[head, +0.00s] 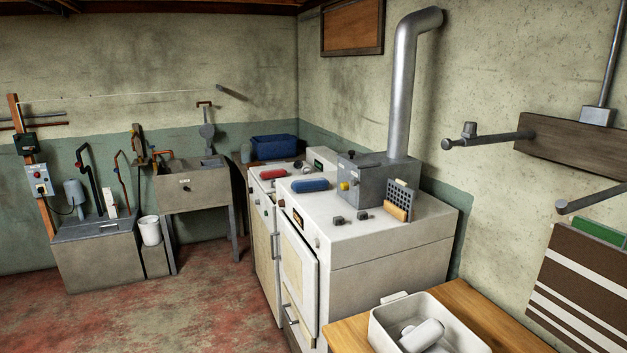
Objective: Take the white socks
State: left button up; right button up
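Whitish rolled items (422,335), which look like the white socks, lie in a white tub (466,336) at the bottom right of the head view. The tub stands on a wooden table top (352,334) and is cut off by the frame's lower edge. I cannot tell for sure that the rolls are socks. Neither of my grippers shows in this view.
A white stove-like cabinet (385,243) with a metal flue pipe (402,95) stands behind the table. A blue roll (310,185) and a red one (273,174) lie on the white tops. Wall pegs (490,140) jut out right. Floor (190,310) is clear at left.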

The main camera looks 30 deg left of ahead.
aim_at(307, 169)
jog(key=j, duration=0.45)
jog(key=k+j+z, duration=0.15)
jog(key=j, duration=0.3)
jog(key=k+j, duration=0.1)
jog(key=j, duration=0.4)
jog(key=i+j+z, duration=0.25)
jog(key=j, duration=0.75)
jog(key=i+j+z, duration=0.25)
jog(key=j, duration=0.75)
jog(key=j+z, duration=0.25)
jog(key=j, duration=0.8)
jog(key=j+z, duration=0.25)
jog(key=j, duration=0.8)
jog(key=k+j+z, duration=0.25)
jog(key=j, duration=0.8)
jog(key=j+z, duration=0.1)
jog(key=j, duration=0.75)
jog(key=k+j, duration=0.1)
jog(key=j, duration=0.8)
jog(key=z, duration=0.05)
